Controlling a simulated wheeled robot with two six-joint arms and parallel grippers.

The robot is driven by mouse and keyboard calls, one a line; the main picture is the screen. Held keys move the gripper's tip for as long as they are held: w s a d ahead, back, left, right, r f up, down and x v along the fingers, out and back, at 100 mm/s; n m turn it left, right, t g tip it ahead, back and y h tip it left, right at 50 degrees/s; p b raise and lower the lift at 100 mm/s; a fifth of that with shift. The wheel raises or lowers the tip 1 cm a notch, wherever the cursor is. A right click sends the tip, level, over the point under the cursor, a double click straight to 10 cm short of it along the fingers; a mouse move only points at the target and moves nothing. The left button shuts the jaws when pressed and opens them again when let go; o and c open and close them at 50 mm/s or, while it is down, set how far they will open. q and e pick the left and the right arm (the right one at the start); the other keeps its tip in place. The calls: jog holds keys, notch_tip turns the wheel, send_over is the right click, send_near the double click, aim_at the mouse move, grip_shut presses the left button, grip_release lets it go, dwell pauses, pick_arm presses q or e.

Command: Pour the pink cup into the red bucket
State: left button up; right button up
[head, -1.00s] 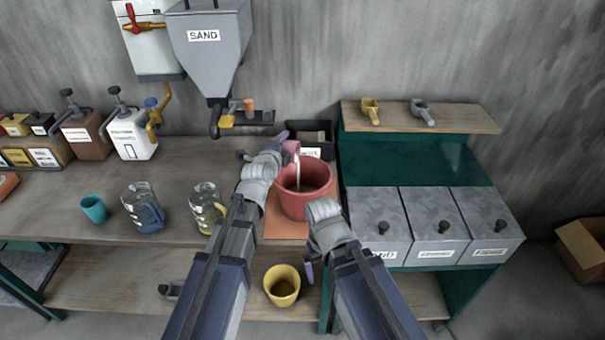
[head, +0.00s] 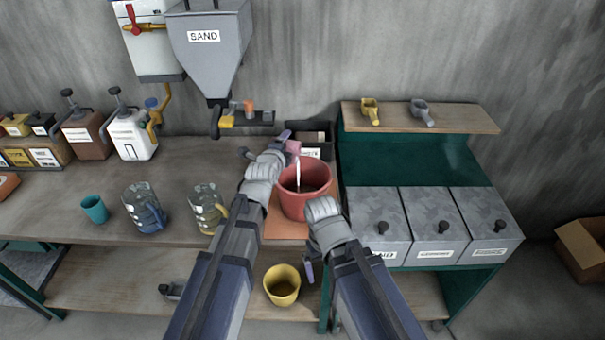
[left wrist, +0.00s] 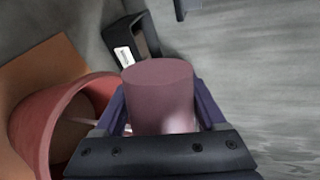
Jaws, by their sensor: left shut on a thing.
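My left gripper (head: 284,145) is shut on the pink cup (head: 293,147) and holds it tipped above the back of the red bucket (head: 304,206). A thin whitish stream (head: 298,174) falls from the cup into the bucket. In the left wrist view the pink cup (left wrist: 158,98) sits between the two fingers, with the red bucket (left wrist: 38,122) to its left and the pale stream running into it. The bucket stands upright on an orange-brown mat (head: 285,228). My right gripper (head: 309,271) hangs in front of the bucket, apart from the cup. Its fingers are too small to read.
A yellow cup (head: 282,287) stands on the lower shelf. Two glass jugs, one blue-based (head: 144,208) and one yellow-handled (head: 207,208), and a teal cup (head: 94,209) are on the bench left. A black bin (head: 311,140) is behind the bucket, lidded grey bins (head: 436,225) right.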

pick_arm(q)
jog(key=shift+d+f+m+y+b, duration=0.25)
jog(key=shift+f+m+y+b, duration=0.15)
jog(key=shift+m+b, duration=0.25)
dwell(0.9)
jog(key=shift+s+d+r+m+t+y, duration=0.15)
jog(key=shift+d+r+m+t+y, duration=0.2)
jog(key=shift+m, duration=0.3)
dwell(0.8)
jog(key=shift+a, duration=0.1)
jog(key=shift+a+f+n, duration=0.25)
jog(key=shift+n, duration=0.35)
jog(key=shift+r+h+p, duration=0.1)
jog(key=shift+h+p, duration=0.25)
jog(key=shift+h, duration=0.1)
jog(key=shift+a+r+n, duration=0.1)
jog(key=shift+r+n, duration=0.05)
jog(key=shift+n, duration=0.15)
